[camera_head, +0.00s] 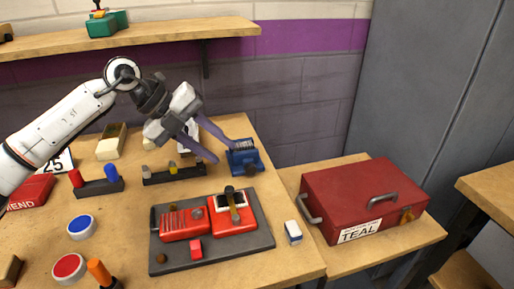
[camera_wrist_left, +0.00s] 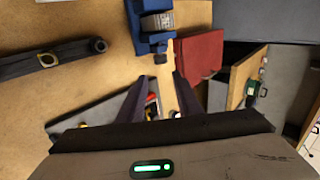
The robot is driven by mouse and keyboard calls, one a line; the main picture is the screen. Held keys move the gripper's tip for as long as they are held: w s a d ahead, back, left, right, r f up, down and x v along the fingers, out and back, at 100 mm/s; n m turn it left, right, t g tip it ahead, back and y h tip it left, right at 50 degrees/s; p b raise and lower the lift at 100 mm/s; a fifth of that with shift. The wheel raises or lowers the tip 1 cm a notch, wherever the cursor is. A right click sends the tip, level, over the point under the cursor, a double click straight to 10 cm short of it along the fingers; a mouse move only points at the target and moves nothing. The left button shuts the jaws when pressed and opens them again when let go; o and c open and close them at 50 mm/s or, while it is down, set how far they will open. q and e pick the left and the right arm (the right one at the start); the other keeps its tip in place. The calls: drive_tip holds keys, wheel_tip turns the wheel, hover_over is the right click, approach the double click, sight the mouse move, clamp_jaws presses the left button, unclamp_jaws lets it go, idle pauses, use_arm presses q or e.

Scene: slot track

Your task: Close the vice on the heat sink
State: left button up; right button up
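The blue vice (camera_head: 244,157) stands near the right back edge of the workbench. The heat sink (camera_head: 242,145), a grey ribbed block, sits in its top between the jaws; whether the jaws touch it I cannot tell. In the left wrist view the vice (camera_wrist_left: 139,32) and heat sink (camera_wrist_left: 157,22) lie at the top, with the vice's dark screw end (camera_wrist_left: 160,59) pointing towards my gripper. My left gripper (camera_head: 228,154) is open and empty just left of the vice. In the wrist view its fingertips (camera_wrist_left: 164,76) are apart, just short of the screw end. My right gripper is out of view.
A grey tray (camera_head: 262,238) with a red slotted device lies in front of the vice. A dark rack (camera_head: 174,175) stands to its left. A red toolbox (camera_head: 365,197) labelled TEAL sits on a lower surface at the right. A small white-blue block (camera_head: 293,232) lies near the bench edge.

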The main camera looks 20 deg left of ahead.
sight(247, 167)
use_arm(q)
drive_tip(key=x, duration=0.9)
drive_tip(key=shift+w+d+f, duration=0.1)
drive_tip(key=shift+w+f, duration=0.2)
drive_tip(key=shift+w, duration=0.1)
drive_tip(key=shift+r, duration=0.1)
drive_tip(key=c, duration=0.8)
